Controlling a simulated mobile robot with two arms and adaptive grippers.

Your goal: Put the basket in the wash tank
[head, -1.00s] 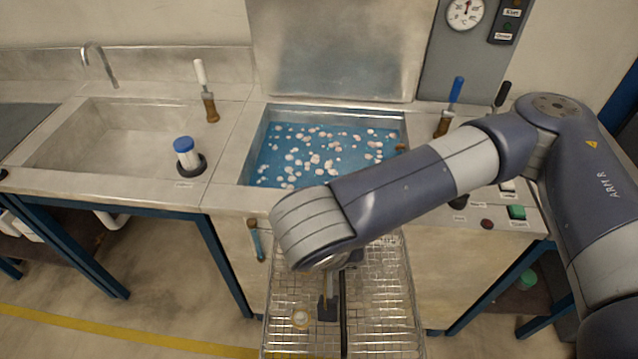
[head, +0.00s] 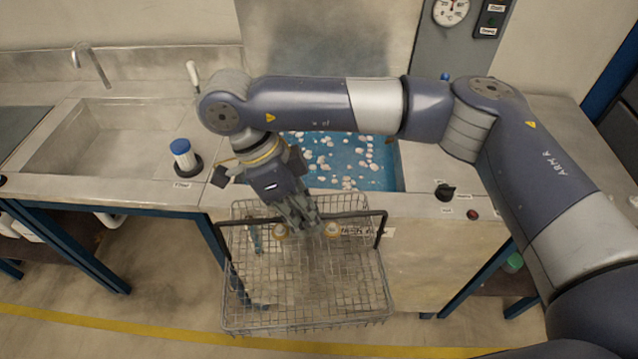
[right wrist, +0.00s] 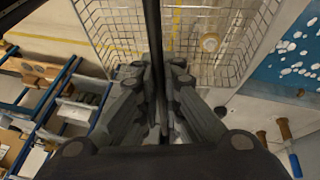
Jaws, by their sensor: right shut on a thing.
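The wire basket (head: 308,325) hangs in front of the bench, its dark handle running across it from left to right. My right gripper (head: 312,228) is shut on the middle of that handle. In the right wrist view the fingers (right wrist: 162,120) close around the black bar, with the basket mesh (right wrist: 110,25) beyond. Small round pale pieces (head: 332,229) show in the basket area. The wash tank (head: 345,160), with blue water and whitish floating foam, lies behind the basket, partly covered by my right arm. My left gripper is not in view.
An empty sink (head: 95,135) is on the left, with a blue-capped filter (head: 182,155) at its right edge. A black knob (head: 445,192) and a red button (head: 472,214) sit on the bench right of the tank. A raised metal lid (head: 320,60) stands behind it.

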